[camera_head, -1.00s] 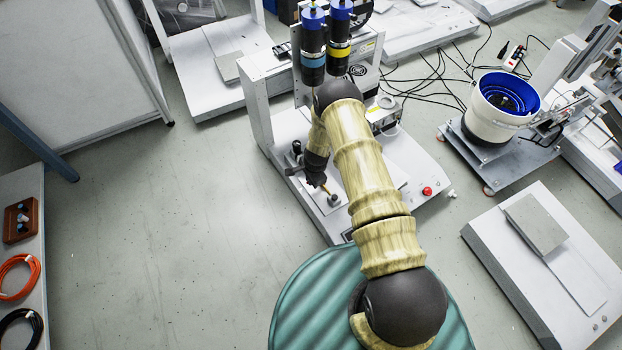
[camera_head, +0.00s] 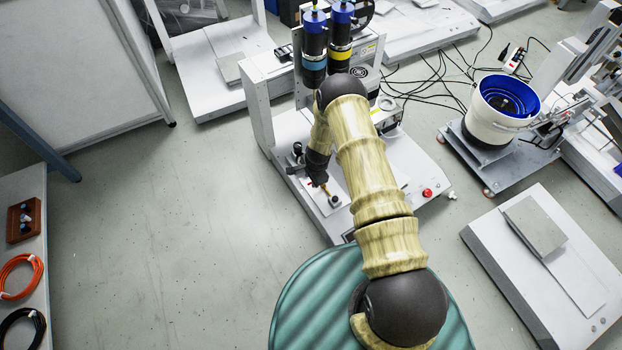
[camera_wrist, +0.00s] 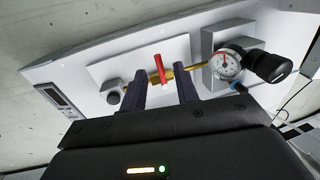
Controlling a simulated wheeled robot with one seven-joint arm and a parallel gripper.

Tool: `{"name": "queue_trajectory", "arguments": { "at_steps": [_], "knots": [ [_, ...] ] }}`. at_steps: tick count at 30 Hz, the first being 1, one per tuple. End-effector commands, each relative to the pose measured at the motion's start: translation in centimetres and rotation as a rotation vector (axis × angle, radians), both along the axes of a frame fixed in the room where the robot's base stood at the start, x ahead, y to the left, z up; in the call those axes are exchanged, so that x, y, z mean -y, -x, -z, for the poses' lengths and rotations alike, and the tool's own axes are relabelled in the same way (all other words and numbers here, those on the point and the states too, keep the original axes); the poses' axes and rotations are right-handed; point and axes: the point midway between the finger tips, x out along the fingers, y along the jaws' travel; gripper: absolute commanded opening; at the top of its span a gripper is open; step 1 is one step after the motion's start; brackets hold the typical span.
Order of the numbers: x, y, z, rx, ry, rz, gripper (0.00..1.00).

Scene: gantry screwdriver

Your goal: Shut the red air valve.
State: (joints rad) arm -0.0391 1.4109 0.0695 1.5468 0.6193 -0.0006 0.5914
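The red air valve (camera_wrist: 159,67) shows in the wrist view as a red lever on a brass pipe (camera_wrist: 192,68). The lever stands crosswise to the pipe in the picture. My gripper (camera_wrist: 160,75) is open, and the lever appears between its two dark fingers, beyond their tips. I see no contact with the lever. In the head view my gripper (camera_head: 319,180) points down at the station's base plate, beside the brass pipe (camera_head: 326,190). The valve is mostly hidden by my gripper there.
A pressure gauge (camera_wrist: 228,64) and a black knob (camera_wrist: 270,67) sit right of the valve; a grey fitting (camera_wrist: 111,90) is at its left. Two screwdrivers (camera_head: 314,52) hang above the station. A red button (camera_head: 427,192) is at its right.

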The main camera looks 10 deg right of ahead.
Motion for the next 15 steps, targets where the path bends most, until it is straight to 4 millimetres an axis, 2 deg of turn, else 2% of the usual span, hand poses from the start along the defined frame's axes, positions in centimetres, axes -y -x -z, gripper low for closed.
{"name": "queue_trajectory", "arguments": {
  "at_steps": [1, 15],
  "knots": [
    [0.1, 0.1, -1.5, 0.001, -0.001, 0.001, 0.31],
    [0.8, 1.8, -10.7, 0.001, -0.001, 0.001, 0.31]
  ]
}}
